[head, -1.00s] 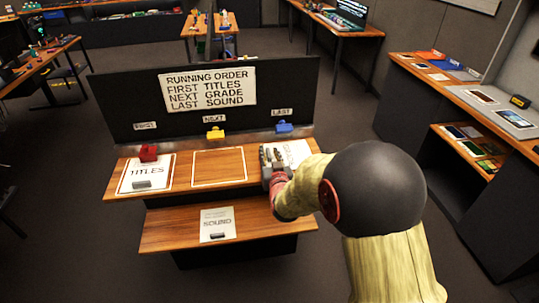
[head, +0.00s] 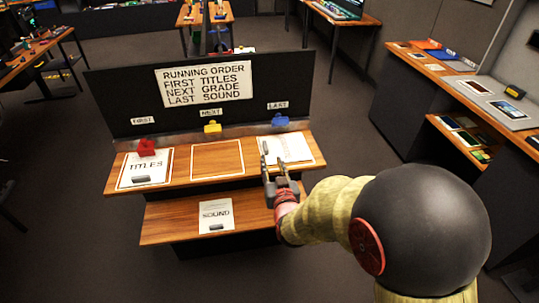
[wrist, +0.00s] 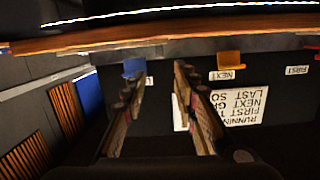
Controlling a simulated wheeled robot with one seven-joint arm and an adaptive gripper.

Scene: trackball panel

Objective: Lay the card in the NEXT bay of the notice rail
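A white card (head: 290,148) lies in the LAST bay at the right of the rail; my gripper hides its left edge, and its print is hard to read. The NEXT bay (head: 217,161) in the middle is an empty white outline on wood, with a yellow clip (head: 212,128) behind it. The TITLES card (head: 146,169) lies in the FIRST bay. The SOUND card (head: 216,216) lies on the lower shelf. My gripper (head: 272,160) is at the left front of the LAST bay. In the wrist view my gripper (wrist: 158,75) has its fingers apart with nothing between them.
A dark back panel (head: 120,95) with the running-order sign (head: 205,84) stands behind the rail. A red clip (head: 146,147) is at FIRST and a blue clip (head: 280,121) at LAST. The lower shelf (head: 165,225) juts out in front.

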